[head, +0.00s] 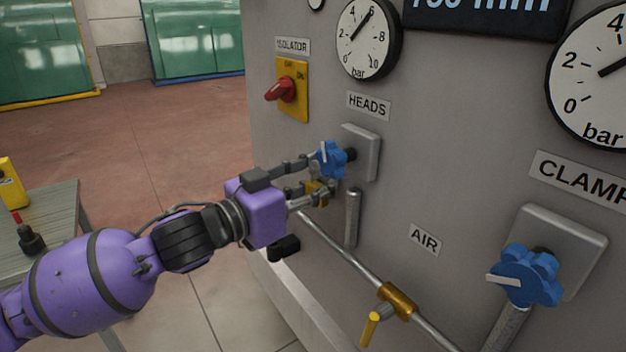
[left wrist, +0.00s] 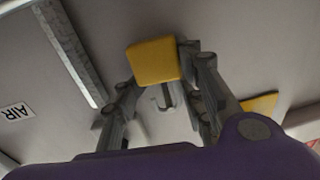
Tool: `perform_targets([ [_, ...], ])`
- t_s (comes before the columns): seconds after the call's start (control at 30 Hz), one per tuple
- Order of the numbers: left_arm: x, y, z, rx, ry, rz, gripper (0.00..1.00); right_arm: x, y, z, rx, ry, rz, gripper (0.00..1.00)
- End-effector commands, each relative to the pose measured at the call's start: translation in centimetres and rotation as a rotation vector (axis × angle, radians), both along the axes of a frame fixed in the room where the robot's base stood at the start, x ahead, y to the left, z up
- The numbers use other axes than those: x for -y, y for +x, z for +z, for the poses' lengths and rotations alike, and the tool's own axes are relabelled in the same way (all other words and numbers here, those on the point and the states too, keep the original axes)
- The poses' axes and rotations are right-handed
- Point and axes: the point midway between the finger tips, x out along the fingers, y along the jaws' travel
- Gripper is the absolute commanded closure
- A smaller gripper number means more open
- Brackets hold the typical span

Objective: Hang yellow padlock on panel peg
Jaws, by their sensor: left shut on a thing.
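The yellow padlock (head: 317,192) is small and partly covered by the fingers in the head view. My left gripper (head: 312,177) is shut on it, close to the grey panel and just left of the blue HEADS knob (head: 331,158). In the left wrist view, the padlock's yellow body (left wrist: 153,60) shows between the fingertips of my left gripper (left wrist: 158,78). A thin grey hooked piece (left wrist: 166,101) shows beside the body; I cannot tell whether it is the shackle or the peg. I cannot make out the peg in the head view. My right gripper is not in view.
The yellow isolator plate (head: 301,97) with its red handle is above the gripper. A grey upright pipe (head: 352,220) stands just right of it, and a slanting pipe with a brass valve (head: 397,299) runs below. A small table (head: 62,205) is at left.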

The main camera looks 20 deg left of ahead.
Motion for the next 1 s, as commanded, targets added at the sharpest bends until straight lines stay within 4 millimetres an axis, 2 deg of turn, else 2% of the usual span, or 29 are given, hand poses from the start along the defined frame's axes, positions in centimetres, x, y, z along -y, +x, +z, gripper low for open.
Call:
perform_targets([
  [0.03, -0.3, 0.3, -1.1, -0.021, 0.005, 0.01, 1.0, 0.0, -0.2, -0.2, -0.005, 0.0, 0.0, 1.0],
  [0.3, -0.3, 0.3, -1.2, -0.022, 0.005, 0.012, 1.0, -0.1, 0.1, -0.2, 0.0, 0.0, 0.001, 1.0],
  [0.33, -0.3, 0.3, -1.2, -0.022, 0.005, 0.012, 0.61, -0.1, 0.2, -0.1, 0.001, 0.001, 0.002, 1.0],
  [0.5, -0.3, 0.3, -1.1, -0.021, 0.003, 0.011, 0.4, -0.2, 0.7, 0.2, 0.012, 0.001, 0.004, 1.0],
  [0.83, -0.2, 0.2, -0.7, -0.013, 0.002, 0.007, 0.4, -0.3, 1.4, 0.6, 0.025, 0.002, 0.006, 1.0],
  [1.0, -0.3, -0.1, -0.6, -0.011, 0.002, 0.006, 0.4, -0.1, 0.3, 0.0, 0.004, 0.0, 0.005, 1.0],
])
